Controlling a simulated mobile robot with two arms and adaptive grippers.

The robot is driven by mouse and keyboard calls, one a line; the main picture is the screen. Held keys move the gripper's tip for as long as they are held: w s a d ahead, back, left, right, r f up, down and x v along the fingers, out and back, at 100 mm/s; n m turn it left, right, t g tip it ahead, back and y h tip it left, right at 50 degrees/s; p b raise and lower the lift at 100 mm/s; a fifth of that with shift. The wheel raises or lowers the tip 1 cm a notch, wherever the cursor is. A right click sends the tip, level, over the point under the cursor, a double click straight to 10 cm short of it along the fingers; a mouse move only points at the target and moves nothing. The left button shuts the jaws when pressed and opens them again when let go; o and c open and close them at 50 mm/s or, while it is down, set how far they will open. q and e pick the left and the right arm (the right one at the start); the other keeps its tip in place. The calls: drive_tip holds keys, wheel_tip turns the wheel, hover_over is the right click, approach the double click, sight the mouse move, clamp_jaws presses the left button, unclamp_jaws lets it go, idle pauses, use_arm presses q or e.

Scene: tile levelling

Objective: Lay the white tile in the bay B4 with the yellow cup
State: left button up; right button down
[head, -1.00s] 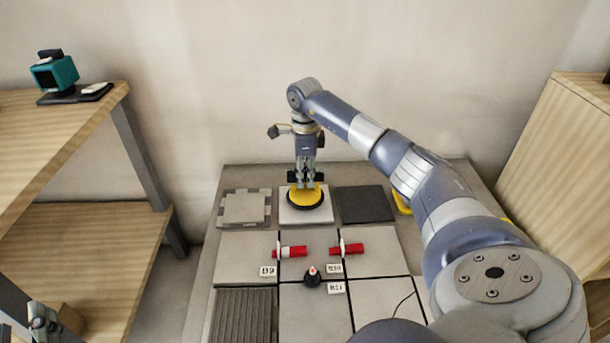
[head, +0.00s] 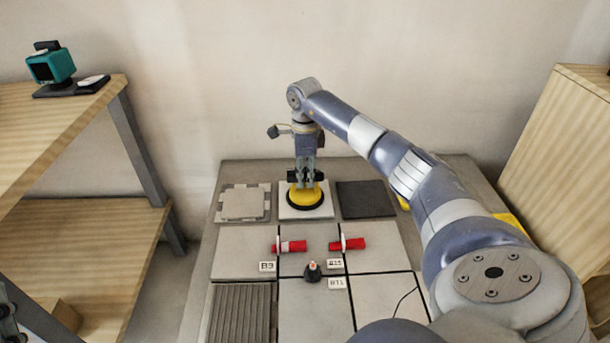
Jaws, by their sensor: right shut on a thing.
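My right gripper (head: 305,184) is shut on the yellow cup (head: 306,195), a suction cup with a black rim, in the head view. The cup sits on the white tile (head: 291,213), which lies flat in the middle of the back row of the slab field. Whether the tile is fully down cannot be told. No label B4 can be read; the gripper and cup hide part of the tile. Only a sliver of what looks like my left gripper (head: 7,318) shows at the lower left edge.
A rough pale tile (head: 242,203) lies left of the white tile, a dark one (head: 365,200) right. In front are two red-handled tools (head: 291,247) (head: 348,244), a small black item (head: 312,271) and labels B9 (head: 267,266) and B11 (head: 337,283). Wooden shelves (head: 60,150) stand left.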

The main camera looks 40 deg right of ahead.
drive_tip(key=shift+f, duration=0.1)
idle(0.7)
drive_tip(key=c, duration=1.4)
unclamp_jaws()
wheel_tip(320, 180, up, 12)
